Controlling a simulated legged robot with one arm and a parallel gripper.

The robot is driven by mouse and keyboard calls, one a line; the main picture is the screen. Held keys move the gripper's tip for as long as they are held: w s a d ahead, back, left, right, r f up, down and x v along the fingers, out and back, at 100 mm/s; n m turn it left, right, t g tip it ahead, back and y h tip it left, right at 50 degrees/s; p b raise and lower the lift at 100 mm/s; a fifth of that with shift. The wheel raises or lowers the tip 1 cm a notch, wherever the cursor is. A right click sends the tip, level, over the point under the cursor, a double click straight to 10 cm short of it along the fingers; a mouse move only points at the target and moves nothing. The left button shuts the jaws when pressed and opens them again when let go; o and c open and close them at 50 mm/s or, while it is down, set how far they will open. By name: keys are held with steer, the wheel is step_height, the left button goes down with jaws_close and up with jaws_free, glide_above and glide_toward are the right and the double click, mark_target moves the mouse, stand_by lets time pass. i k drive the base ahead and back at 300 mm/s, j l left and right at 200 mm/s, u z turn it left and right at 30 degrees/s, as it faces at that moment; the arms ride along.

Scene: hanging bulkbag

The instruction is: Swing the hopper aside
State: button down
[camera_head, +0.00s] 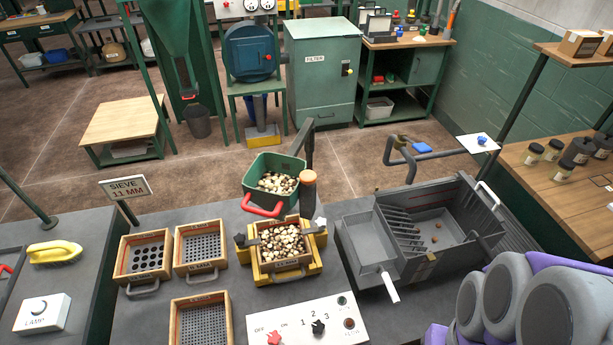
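The hopper (251,181) is a green open bin with a red handle (262,208) on its front left. It holds brown and pale pebble-like pieces. It sits beside a dark upright post (308,190) with an orange-brown top, above and just behind a wooden sieve frame full of similar pieces (283,243). That frame rests in a yellow holder (258,272) on the grey bench. Purple and grey rounded links of my arm fill the bottom right corner. My gripper's fingers do not show.
Three wooden-framed sieves (145,255) stand on the left of the bench. A white switch panel (312,322) lies in front. A grey divided tray (372,245) stands on the right, with a bent grey bar (440,153) behind it. A "SIEVE 11 MM" sign (126,187) stands at left.

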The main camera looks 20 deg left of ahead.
mark_target(272, 182)
steer(key=u, duration=1.35)
steer(key=k+j+z, duration=0.3)
steer(key=i+j, duration=0.05)
